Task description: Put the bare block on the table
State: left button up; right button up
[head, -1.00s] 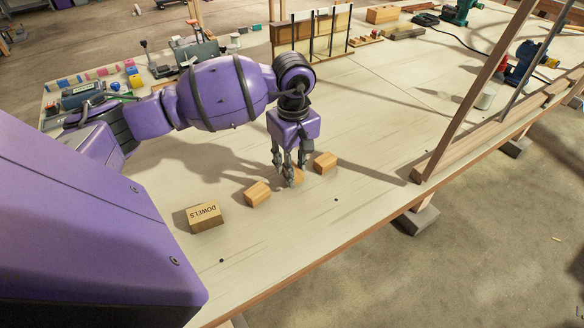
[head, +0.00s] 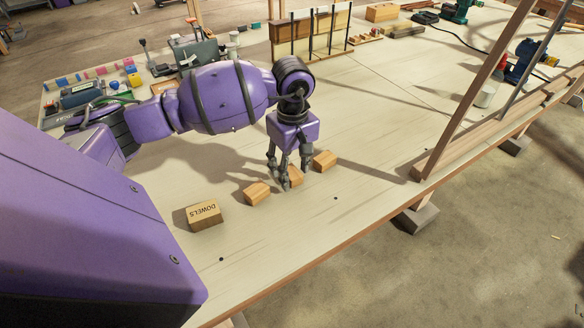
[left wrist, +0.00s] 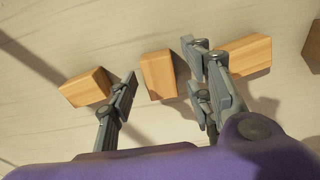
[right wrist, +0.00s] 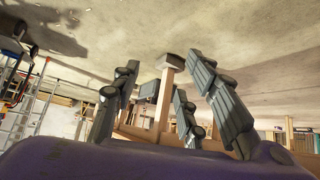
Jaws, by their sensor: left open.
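Three small bare wooden blocks lie in a row on the table: a left one (head: 257,193), a middle one (head: 297,176) and a right one (head: 325,161). A wooden block lettered DOWELS (head: 203,215) lies left of them. My left gripper (head: 281,176) is open, pointing down at the middle block, which it partly hides. In the left wrist view the middle block (left wrist: 158,75) shows between the spread fingers, with a block (left wrist: 86,87) to the left and another (left wrist: 248,55) to the right. My right gripper (right wrist: 162,62) is open and empty, away from the table top.
The blocks lie on the pale table (head: 370,130) near its front edge. A rack with dark uprights (head: 312,35) stands behind. Wooden posts (head: 465,100) rise at the right. Table between blocks and posts is clear.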

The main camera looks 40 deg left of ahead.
aim_at(293, 172)
pick_arm(q)
notch_tip(293, 172, up, 12)
jog(key=shift+b, duration=0.4)
pick_arm(e)
jog(key=shift+s+f, duration=0.1)
jog(key=shift+f, duration=0.3)
jog(key=shift+s, duration=0.15)
